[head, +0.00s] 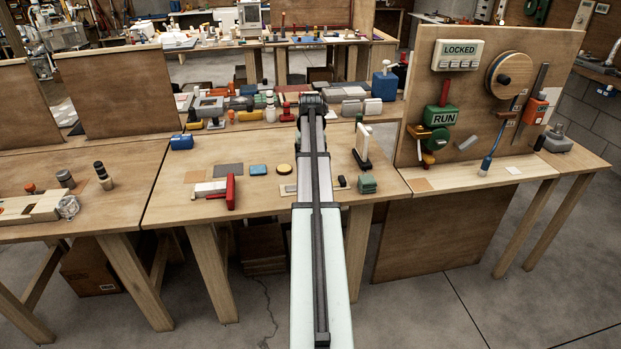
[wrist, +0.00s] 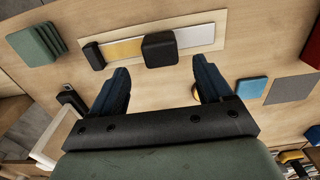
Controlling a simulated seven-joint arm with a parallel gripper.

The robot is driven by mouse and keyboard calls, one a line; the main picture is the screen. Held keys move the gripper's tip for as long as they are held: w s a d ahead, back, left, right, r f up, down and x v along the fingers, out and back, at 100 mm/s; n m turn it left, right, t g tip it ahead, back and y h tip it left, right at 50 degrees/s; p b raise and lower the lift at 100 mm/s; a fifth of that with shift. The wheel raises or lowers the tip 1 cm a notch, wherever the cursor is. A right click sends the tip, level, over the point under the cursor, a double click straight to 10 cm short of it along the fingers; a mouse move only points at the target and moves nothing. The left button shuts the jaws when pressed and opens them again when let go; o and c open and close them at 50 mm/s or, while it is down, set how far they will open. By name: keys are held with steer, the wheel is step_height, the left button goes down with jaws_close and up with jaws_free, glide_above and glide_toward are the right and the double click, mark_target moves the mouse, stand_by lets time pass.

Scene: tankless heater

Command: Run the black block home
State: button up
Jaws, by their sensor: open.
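The black block (wrist: 160,49) sits on a light flat track (wrist: 207,36) in the wrist view. A yellow strip (wrist: 125,48) lies on its left and a grey strip (wrist: 194,38) on its right. A smaller dark block (wrist: 95,55) stands at the left end of the yellow strip. My gripper (wrist: 161,68) is open and empty, its two fingers spread wide near the black block, which shows between and beyond their tips. In the head view my arm hides the black block; an end of the track (head: 287,190) shows left of the arm.
A green ribbed block (head: 367,184) is right of the track. A blue pad (head: 258,169), a grey pad (head: 229,170), a yellow disc (head: 284,169) and a red upright piece (head: 231,191) are to the left.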

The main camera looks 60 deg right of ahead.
mark_target(292, 188)
step_height(292, 188, down, 8)
steer(key=shift+r, duration=0.25)
steer(key=c, duration=1.4)
steer(key=shift+w+a, duration=2.35)
steer(key=shift+w, duration=0.05)
steer(key=o, duration=1.4)
step_height(292, 188, up, 14)
